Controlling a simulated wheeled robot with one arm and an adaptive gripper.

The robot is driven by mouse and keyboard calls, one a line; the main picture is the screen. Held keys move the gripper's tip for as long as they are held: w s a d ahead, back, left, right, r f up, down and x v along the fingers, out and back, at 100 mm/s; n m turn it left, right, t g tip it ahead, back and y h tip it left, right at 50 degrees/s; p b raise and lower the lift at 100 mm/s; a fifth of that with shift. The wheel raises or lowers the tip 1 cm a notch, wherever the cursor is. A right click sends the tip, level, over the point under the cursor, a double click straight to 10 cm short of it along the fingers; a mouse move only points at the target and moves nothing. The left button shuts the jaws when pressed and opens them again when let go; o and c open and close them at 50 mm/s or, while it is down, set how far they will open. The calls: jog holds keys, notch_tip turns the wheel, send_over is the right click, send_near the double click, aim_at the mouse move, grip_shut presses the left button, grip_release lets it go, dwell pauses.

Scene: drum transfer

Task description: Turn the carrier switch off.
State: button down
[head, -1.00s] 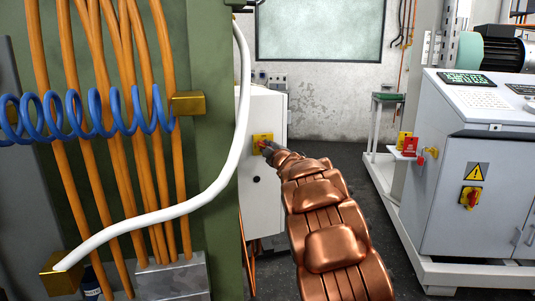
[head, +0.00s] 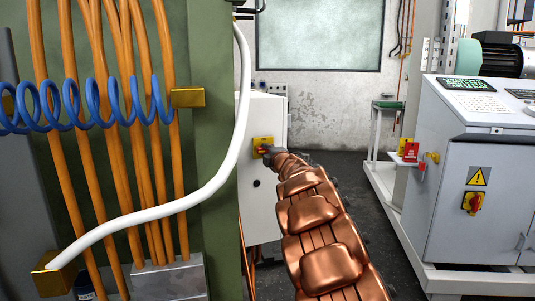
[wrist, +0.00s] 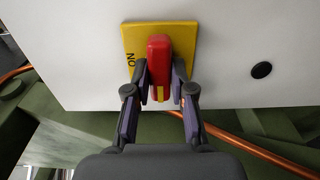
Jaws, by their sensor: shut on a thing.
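The carrier switch has a yellow plate (wrist: 185,36) marked "ON" and a red handle (wrist: 159,56) with a yellow stripe near its lower end. It is mounted on a white cabinet (wrist: 80,80). My gripper (wrist: 161,92) has its two fingers on either side of the red handle, shut on it. In the wrist view the handle lies nearly in line with the fingers. In the head view the yellow plate (head: 257,143) shows on the cabinet (head: 262,205), and my gripper (head: 266,151) is at it, hiding most of the handle.
A green column (head: 220,245) with orange pipes, a blue coiled hose (head: 90,105) and a white hose (head: 165,208) stands close on the left. A grey console (head: 470,190) with another red-and-yellow switch (head: 473,202) stands right. Dark floor between is clear.

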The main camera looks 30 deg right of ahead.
jog(key=c, duration=1)
grip_release()
jog(key=shift+s, duration=0.1)
jog(key=s+a, duration=0.2)
jog(key=s, duration=0.9)
jog(key=shift+s+a, duration=0.15)
jog(key=shift+s, duration=0.15)
